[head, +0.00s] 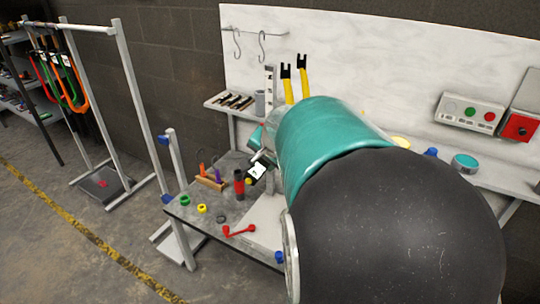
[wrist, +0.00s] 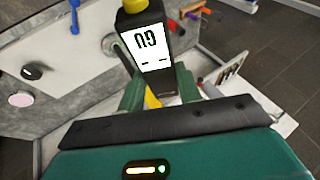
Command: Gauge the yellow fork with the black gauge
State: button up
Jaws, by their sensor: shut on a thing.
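The black gauge (wrist: 160,82) has a white display and a yellow end. My gripper (wrist: 158,92) is shut on it, with a green finger on each side. In the head view the gauge (head: 258,171) is held above the workbench, left of my arm. The yellow fork (head: 304,85) stands behind my arm, its two yellow legs pointing up with black slotted ends. Its lower part is hidden by my arm. In the wrist view a yellow strip shows behind the gauge; I cannot tell whether it is the fork. The gauge looks apart from the fork legs in the head view.
The workbench (head: 190,214) holds a red-black cylinder (head: 239,184), coloured rings (head: 202,208), a red tool (head: 239,231) and a wooden tool block (head: 211,183). A side shelf (head: 217,105) holds dark parts. A control box (head: 470,112) is on the white panel. A frame rack (head: 130,100) stands left.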

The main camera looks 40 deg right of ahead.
jog(key=shift+s+d+r+m, duration=0.2)
jog(key=shift+s+r, duration=0.15)
jog(key=shift+r, duration=0.15)
jog(key=shift+s+d+r+m, duration=0.15)
jog(key=shift+s+r+m, duration=0.05)
jog(key=shift+s+r, duration=0.2)
jog(key=shift+a, duration=0.1)
jog(key=shift+w+d, duration=0.3)
jog(key=shift+d, duration=0.55)
jog(key=shift+w+d, duration=0.3)
jog(key=shift+d, duration=0.5)
jog(key=shift+w+d, duration=0.3)
jog(key=shift+d, duration=0.55)
jog(key=shift+w+d, duration=0.3)
jog(key=shift+d, duration=0.6)
jog(key=shift+a, duration=0.1)
jog(key=s+a, duration=0.2)
jog(key=a, duration=0.5)
jog(key=shift+s+a, duration=0.25)
jog(key=shift+s, duration=0.05)
dwell(0.4)
dwell(1.1)
